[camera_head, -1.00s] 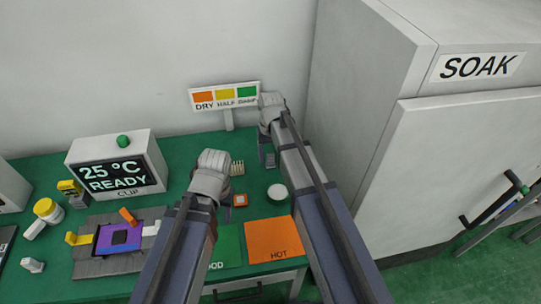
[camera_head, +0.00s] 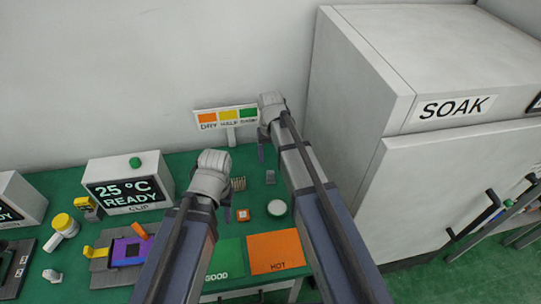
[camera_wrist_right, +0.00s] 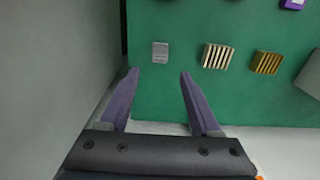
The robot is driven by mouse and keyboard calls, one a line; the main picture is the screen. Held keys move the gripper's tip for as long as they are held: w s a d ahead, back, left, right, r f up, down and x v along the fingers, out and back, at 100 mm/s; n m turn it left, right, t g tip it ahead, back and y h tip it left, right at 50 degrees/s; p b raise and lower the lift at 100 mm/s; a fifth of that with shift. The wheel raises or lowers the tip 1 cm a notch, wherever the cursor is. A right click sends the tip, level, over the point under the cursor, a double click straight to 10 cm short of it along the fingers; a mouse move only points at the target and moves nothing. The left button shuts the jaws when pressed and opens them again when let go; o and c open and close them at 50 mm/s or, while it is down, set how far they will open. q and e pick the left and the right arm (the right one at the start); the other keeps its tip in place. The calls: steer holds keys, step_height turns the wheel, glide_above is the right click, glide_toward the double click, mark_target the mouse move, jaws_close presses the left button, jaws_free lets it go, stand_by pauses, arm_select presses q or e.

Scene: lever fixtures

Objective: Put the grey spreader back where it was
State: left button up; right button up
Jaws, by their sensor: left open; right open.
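A small grey block (camera_head: 270,177), which looks like the grey spreader, rests on the green table at the foot of the colour sign. It also shows in the right wrist view (camera_wrist_right: 160,52), just beyond the fingertips and in line with the gap between them. My right gripper (camera_wrist_right: 159,74) is open with nothing between its fingers. In the head view my right gripper (camera_head: 262,152) is near the block, mostly hidden by its own wrist. My left gripper (camera_head: 228,212) is over the table further left; its fingers are largely hidden by the arm.
A ribbed cream block (camera_wrist_right: 217,56) and a ribbed gold block (camera_wrist_right: 266,63) stand right of the grey block. The SOAK cabinet (camera_head: 430,160) bounds the right side.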

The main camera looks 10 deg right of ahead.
arm_select(q)
step_height(320, 180, up, 3)
steer(key=shift+f+p, duration=0.1)
steer(key=shift+p, duration=0.75)
arm_select(e)
steer(key=s+a+r+n, duration=0.1)
steer(key=s+a+n, duration=0.1)
steer(key=s, duration=0.8)
steer(key=s+a+r+n+h, duration=0.1)
steer(key=s+a, duration=0.3)
steer(key=s, duration=0.5)
steer(key=shift+s+a+r+n, duration=0.35)
steer(key=shift+r+n, duration=0.05)
steer(key=shift+r, duration=0.05)
arm_select(q)
steer(key=shift+a, duration=0.1)
arm_select(e)
steer(key=shift+a, duration=0.1)
